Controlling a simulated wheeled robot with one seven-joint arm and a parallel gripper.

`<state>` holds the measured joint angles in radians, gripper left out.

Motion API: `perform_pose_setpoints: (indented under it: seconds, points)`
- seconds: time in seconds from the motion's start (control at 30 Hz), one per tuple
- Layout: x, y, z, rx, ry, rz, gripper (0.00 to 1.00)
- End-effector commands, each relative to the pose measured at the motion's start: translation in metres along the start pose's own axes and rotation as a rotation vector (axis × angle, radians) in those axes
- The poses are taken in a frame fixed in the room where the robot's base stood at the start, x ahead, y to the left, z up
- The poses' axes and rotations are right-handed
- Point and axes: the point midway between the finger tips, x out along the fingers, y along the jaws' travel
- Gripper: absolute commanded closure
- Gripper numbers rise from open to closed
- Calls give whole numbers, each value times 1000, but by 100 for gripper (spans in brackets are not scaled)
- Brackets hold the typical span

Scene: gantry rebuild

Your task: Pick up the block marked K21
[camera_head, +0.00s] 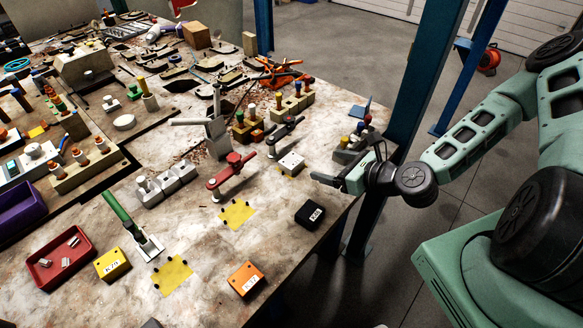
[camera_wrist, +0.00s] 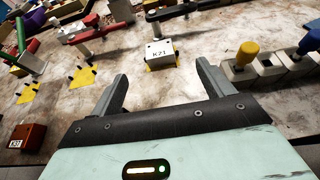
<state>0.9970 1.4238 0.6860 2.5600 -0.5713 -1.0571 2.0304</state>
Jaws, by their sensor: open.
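Several labelled blocks stand on the worn table, and I cannot surely read which is K21. A yellow block (camera_head: 112,264) is at the front left, its label too small to be certain. An orange block (camera_head: 246,280) is near the front edge, and a black block (camera_head: 309,213) is by the right edge; their labels are unclear too. A white block (camera_head: 291,164) reads K71 in the wrist view (camera_wrist: 160,53). My gripper (camera_head: 328,180) is open and empty above the table's right edge. In the wrist view its fingers (camera_wrist: 162,78) point toward the white block, apart from it.
Yellow patches (camera_head: 237,214) lie on the table. A red tray (camera_head: 60,258) is at the far left. Fixtures and tools crowd the back; the front middle is mostly clear.

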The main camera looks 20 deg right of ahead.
Motion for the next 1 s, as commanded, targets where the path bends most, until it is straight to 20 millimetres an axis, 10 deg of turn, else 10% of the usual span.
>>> perform_pose_setpoints:
  seconds: [1.0]
  points:
    - [123,5,-5,-4,2,4,20]
